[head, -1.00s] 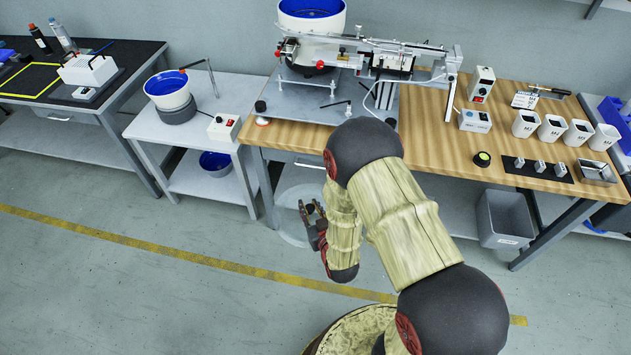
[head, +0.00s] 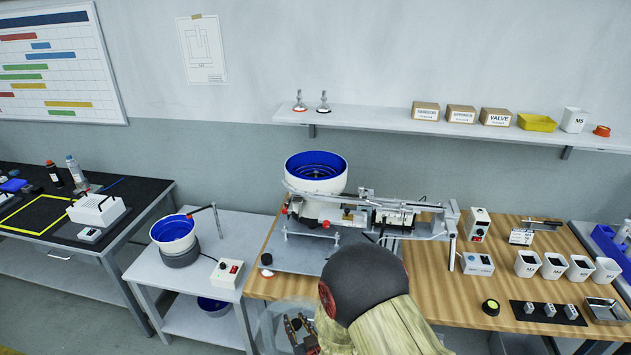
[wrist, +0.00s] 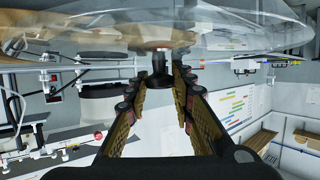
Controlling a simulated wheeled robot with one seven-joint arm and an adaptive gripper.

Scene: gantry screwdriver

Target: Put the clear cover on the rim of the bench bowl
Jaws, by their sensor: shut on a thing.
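The clear cover (head: 268,328) is a transparent shallow disc with a dark knob (wrist: 160,66). My gripper (head: 298,328) is shut on that knob at the bottom of the head view; it also shows in the wrist view (wrist: 158,80). The cover spreads across the top of the wrist view (wrist: 235,35). In the head view it is by the front left of the wooden bench, partly hidden by my arm. A white bowl with a blue inside (head: 315,172) stands on the bench feeder, its top uncovered, apart from the cover.
A second blue-lined bowl (head: 173,233) stands on the white side table (head: 222,238). The feeder's rail (head: 400,203) runs right of the bench bowl. A wall shelf (head: 380,120) with boxes is above. White cups (head: 553,265) stand at the bench's right.

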